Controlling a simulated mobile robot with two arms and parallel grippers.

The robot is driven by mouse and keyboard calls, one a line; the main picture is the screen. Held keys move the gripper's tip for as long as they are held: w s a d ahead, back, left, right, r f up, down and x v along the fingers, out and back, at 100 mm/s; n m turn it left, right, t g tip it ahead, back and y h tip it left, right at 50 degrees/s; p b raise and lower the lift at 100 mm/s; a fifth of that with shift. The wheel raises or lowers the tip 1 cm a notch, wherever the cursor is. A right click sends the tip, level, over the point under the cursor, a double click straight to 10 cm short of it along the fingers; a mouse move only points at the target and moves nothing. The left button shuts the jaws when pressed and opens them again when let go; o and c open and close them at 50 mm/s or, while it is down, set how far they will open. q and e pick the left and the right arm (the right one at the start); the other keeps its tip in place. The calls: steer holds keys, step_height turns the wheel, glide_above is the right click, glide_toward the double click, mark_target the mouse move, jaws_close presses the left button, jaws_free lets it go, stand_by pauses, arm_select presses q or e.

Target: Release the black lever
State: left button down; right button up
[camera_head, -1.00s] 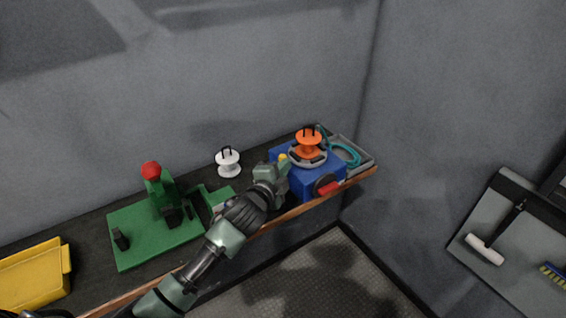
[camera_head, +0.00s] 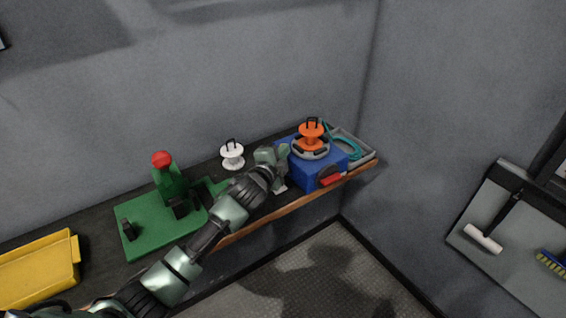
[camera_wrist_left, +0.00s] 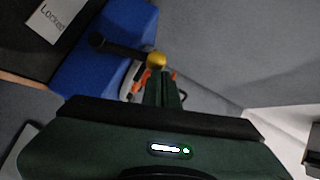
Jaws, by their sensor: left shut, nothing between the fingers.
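The black lever (camera_wrist_left: 118,48) shows in the left wrist view as a dark rod with a yellow knob (camera_wrist_left: 156,59) at its end, against a blue box (camera_wrist_left: 92,68). My left gripper (camera_wrist_left: 163,88) is shut and empty, its fingertips close to the knob; I cannot tell whether they touch. In the head view the gripper (camera_head: 284,152) is at the left side of the blue box (camera_head: 318,172), and I cannot make out the lever there. An orange spool (camera_head: 312,135) stands on top of the box. My right gripper is not in view.
A card reading "Locked" (camera_wrist_left: 50,18) lies beside the box. A white spool (camera_head: 232,156), a green fixture with a red knob (camera_head: 161,158) and a yellow tray (camera_head: 38,270) are further left. A grey tray with a teal cable (camera_head: 347,147) is right of the box.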

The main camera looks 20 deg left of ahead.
arm_select(q)
steer(key=w+a+f+b, duration=0.1)
steer(key=w+a+f, duration=0.1)
steer(key=w+a, duration=0.3)
steer(key=shift+w+a+f, duration=0.2)
steer(key=shift+a+f, duration=0.05)
steer(key=shift+a, duration=0.7)
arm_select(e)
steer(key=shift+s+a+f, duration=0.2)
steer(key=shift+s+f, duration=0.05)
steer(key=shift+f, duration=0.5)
arm_select(q)
steer(key=shift+b, duration=0.3)
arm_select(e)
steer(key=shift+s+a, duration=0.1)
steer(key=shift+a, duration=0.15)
arm_select(q)
steer(key=s+a+r+p, duration=0.2)
steer(key=s+a+r, duration=0.1)
steer(key=s+r, duration=0.5)
steer(key=shift+s+r, duration=0.3)
steer(key=shift+r, duration=0.35)
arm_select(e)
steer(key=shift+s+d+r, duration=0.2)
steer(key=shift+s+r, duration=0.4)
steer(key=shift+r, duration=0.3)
